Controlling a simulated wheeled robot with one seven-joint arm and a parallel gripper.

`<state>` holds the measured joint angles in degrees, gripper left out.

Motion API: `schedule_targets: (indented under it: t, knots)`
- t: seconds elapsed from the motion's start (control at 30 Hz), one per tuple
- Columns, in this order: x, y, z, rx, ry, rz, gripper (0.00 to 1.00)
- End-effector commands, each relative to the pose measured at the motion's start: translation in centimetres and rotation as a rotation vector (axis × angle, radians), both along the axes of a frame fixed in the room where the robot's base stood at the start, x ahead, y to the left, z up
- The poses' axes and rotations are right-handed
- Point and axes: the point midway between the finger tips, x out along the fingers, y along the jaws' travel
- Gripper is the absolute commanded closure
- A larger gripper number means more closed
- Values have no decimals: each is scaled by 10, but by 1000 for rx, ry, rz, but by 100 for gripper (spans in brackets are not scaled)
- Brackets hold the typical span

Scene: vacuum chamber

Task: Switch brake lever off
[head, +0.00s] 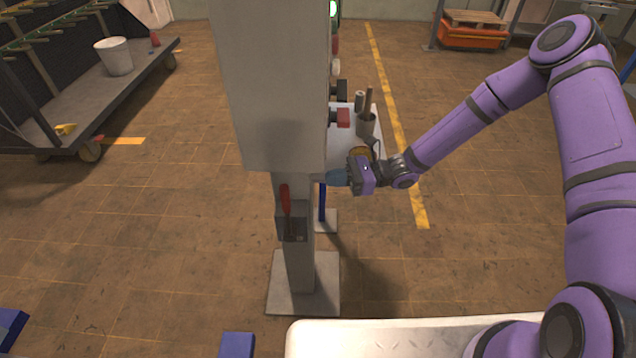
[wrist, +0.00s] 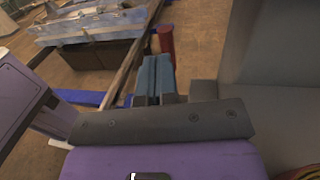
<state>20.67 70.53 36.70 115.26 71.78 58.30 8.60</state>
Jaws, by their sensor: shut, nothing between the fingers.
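A red-handled lever (head: 285,198), which looks like the brake lever, stands nearly upright from a small grey housing on the near side of the grey post. My gripper (head: 334,178) is to the right of the post, just below the cabinet's lower right edge and apart from this lever. Its blue fingers are together and empty. In the wrist view the shut fingers (wrist: 153,78) point forward, with a red cylindrical part (wrist: 166,42) just beyond them. I cannot tell whether they touch it, or whether it is the same lever.
The grey cabinet (head: 268,90) on its post stands directly left of my gripper, and its grey wall (wrist: 285,55) fills the wrist view's right side. A small white table (head: 343,150) with a cup (head: 366,124) stands behind the gripper.

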Motion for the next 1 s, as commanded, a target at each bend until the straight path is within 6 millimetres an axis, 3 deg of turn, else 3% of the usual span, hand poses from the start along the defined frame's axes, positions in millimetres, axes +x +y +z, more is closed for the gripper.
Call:
schedule_targets:
  t: [0.2,0.4,1.0]
  knots:
    - [7,-41,8,-2,1,-3,100]
    - [10,-61,12,-1,0,-1,100]
    - [11,-65,13,-1,1,0,100]
